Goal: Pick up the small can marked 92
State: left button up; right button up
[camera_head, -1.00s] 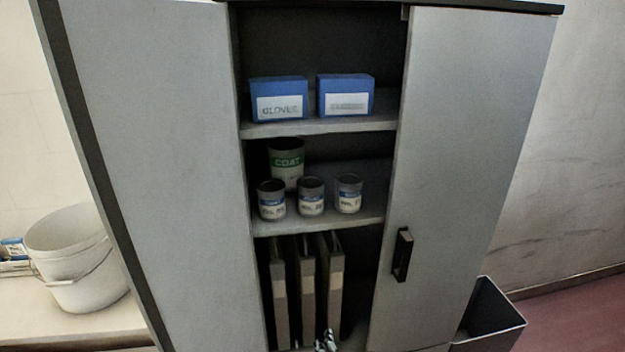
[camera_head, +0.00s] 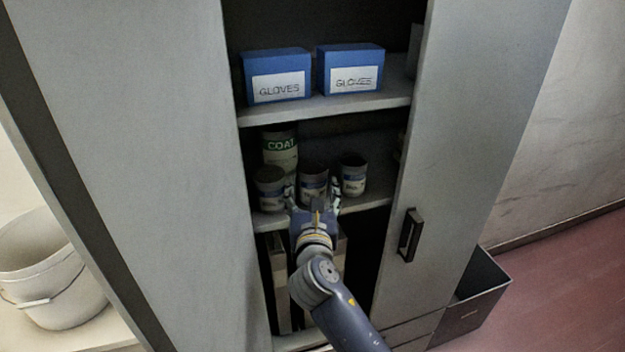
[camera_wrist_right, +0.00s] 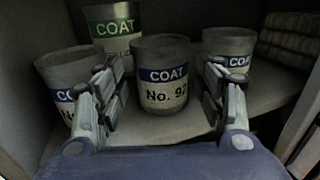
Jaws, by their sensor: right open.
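The small can marked 92 (camera_wrist_right: 163,82) stands upright in the middle of the shelf in the right wrist view, its blue COAT label facing me. It also shows in the head view (camera_head: 313,182), its lower part hidden by my gripper. My right gripper (camera_head: 314,195) is open, with one finger on each side of this can's front. In the right wrist view its fingers (camera_wrist_right: 163,108) reach toward the can and no grip on it shows. One small can (camera_wrist_right: 66,80) stands to the left and another (camera_wrist_right: 232,52) to the right. My left gripper is not in view.
A larger green-labelled COAT can (camera_head: 280,148) stands behind the left small can. Two blue glove boxes (camera_head: 278,76) (camera_head: 350,70) sit on the shelf above. Cabinet panels flank the opening; a handle (camera_head: 411,234) is on the right one. A white bucket (camera_head: 48,270) stands at left.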

jog(key=shift+w+p, duration=0.65)
jog(key=shift+w, duration=2.2)
jog(key=shift+s, duration=0.1)
jog(key=shift+c, duration=0.3)
jog(key=c, duration=0.9)
